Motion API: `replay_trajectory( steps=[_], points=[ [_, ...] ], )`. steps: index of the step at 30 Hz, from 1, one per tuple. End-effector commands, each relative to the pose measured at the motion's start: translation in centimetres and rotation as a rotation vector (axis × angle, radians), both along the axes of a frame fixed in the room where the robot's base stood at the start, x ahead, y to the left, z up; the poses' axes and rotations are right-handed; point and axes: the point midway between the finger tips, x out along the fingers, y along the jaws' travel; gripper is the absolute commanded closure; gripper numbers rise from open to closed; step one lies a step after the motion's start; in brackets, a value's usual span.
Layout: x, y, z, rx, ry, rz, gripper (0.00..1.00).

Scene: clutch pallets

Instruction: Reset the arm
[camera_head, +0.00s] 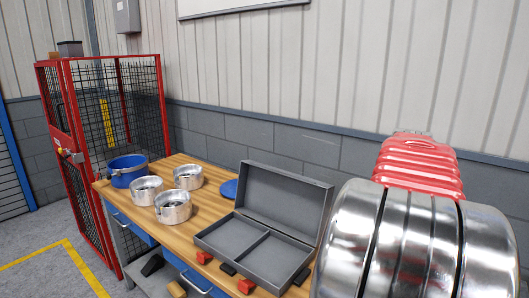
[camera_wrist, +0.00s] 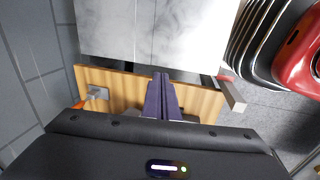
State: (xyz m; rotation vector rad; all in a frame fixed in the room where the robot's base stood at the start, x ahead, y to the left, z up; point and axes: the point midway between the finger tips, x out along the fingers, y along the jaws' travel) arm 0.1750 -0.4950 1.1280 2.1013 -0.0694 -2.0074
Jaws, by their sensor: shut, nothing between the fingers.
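My gripper (camera_wrist: 160,80) shows in the wrist view, with its dark purple fingers together in the middle of the picture and nothing between them. Its black body (camera_wrist: 160,145) fills the bottom of that view. The fingers point over a wooden surface (camera_wrist: 125,80). How high they are above it I cannot tell. I do not see my gripper in the head view.
In the head view, a wooden workbench (camera_head: 196,214) holds several metal pots, a blue pot (camera_head: 127,170) and an open grey case (camera_head: 280,208). A red mesh cage (camera_head: 162,100) stands at left. A grey fitting (camera_wrist: 97,92) sits on wood in the wrist view.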

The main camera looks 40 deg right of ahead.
Motion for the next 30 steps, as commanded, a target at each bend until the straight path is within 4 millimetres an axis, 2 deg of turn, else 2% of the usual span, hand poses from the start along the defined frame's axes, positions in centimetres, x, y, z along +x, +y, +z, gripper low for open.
replay_trajectory(
  steps=[1, 6, 15, 21, 30],
  points=[
    [1.6, 1.3, 0.3, -0.008, -0.010, 0.008, 1.00],
    [5.8, 5.3, 0.8, -0.022, -0.043, 0.004, 1.00],
    [11.6, 13.2, 1.3, -0.035, -0.115, -0.005, 1.00],
    [14.2, 18.8, 1.3, -0.029, -0.166, -0.014, 1.00],
    [16.4, 27.3, 0.8, -0.002, -0.244, -0.026, 1.00]
  ],
)
